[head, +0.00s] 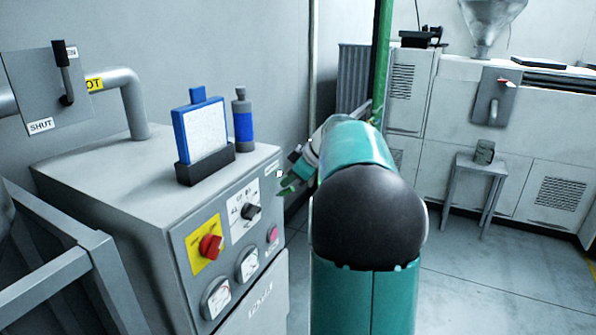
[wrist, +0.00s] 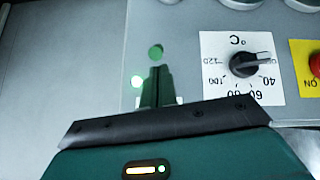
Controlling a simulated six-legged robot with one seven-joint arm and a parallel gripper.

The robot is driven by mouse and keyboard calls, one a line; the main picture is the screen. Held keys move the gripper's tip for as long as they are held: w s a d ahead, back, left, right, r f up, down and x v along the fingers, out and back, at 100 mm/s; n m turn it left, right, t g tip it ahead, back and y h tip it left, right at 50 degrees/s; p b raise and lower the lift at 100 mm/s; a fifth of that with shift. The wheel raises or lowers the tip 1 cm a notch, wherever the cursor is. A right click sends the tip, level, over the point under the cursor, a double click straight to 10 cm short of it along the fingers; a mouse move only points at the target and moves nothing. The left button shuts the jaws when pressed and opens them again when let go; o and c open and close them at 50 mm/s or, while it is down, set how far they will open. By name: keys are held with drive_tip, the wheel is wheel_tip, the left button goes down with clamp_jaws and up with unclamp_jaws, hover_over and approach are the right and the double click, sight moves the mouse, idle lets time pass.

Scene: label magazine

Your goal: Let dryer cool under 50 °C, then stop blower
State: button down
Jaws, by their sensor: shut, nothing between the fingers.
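The dryer's grey control cabinet (head: 125,190) stands at left in the head view. Its panel has a red rotary switch (head: 210,246) on a yellow plate, a black knob (head: 250,211) on a white plate, two dial gauges (head: 216,298) and a pink button (head: 272,235). Gauge needles are too small to read. In the wrist view, the °C knob (wrist: 243,65) has its pale mark toward the right; the red switch (wrist: 315,64) is cut off. My gripper (wrist: 156,70) is shut and empty, over the panel beside the knob plate, near a green disc (wrist: 155,52) and a bright white spot (wrist: 137,82). Contact cannot be told.
A blue-framed filter (head: 205,130) in a black stand and a dark bottle-like object with a blue band (head: 242,122) stand on the cabinet.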

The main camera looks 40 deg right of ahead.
drive_tip(key=shift+w+a+f, duration=0.1)
drive_tip(key=shift+w+f, duration=0.2)
drive_tip(key=shift+f, duration=0.05)
